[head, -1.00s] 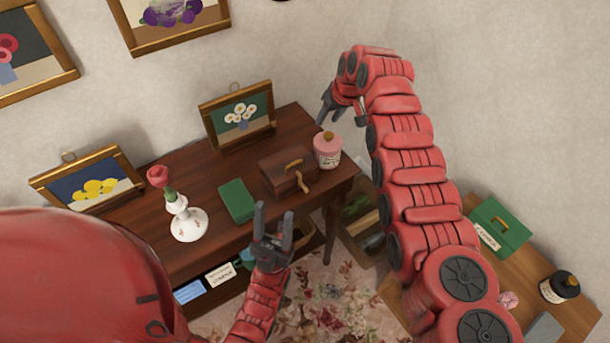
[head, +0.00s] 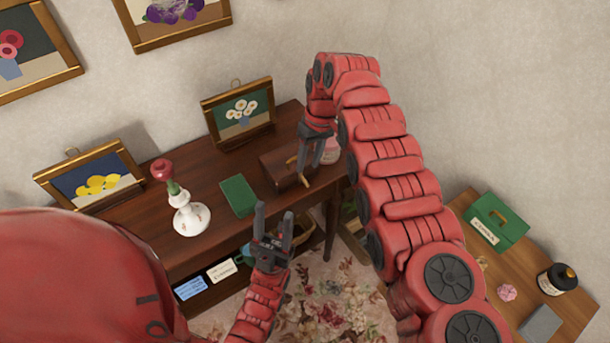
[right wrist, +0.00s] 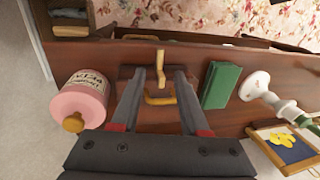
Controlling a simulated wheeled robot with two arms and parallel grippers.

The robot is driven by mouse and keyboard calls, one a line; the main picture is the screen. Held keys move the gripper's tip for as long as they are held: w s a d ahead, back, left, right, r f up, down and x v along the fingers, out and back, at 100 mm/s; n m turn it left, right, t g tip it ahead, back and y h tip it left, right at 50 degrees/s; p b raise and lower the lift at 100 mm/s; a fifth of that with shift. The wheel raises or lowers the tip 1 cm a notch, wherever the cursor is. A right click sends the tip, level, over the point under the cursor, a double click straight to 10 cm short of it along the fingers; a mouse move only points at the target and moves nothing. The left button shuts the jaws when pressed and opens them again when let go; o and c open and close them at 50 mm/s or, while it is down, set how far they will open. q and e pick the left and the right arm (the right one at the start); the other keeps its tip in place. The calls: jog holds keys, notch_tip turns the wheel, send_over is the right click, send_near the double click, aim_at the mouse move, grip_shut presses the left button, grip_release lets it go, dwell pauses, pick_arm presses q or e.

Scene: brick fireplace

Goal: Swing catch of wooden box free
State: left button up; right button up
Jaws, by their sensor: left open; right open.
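The wooden box (head: 276,170) sits on the dark wooden table near its right end, partly hidden by my right gripper in the head view. Its brass catch (right wrist: 160,68) stands at the box's front edge in the right wrist view, in line with the gap between the fingertips. A brass handle (right wrist: 160,98) is on the lid. My right gripper (head: 310,166) is open, pointing down over the box, with a finger on either side of the catch; I cannot tell if it touches. My left gripper (head: 273,212) is open and empty in front of the table.
A pink bottle (right wrist: 80,103) stands beside the box, close to my right gripper. A green book (head: 238,196), a white candlestick (head: 190,220) and a framed daisy picture (head: 240,113) are also on the table. A side table (head: 470,215) holds a green box (head: 499,222).

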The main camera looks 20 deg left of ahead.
aim_at(304, 179)
jog(key=f, duration=0.5)
jog(key=shift+s+a, duration=0.3)
jog(key=shift+a, duration=0.05)
jog(key=shift+r, duration=0.1)
jog(key=shift+c, duration=0.2)
grip_shut()
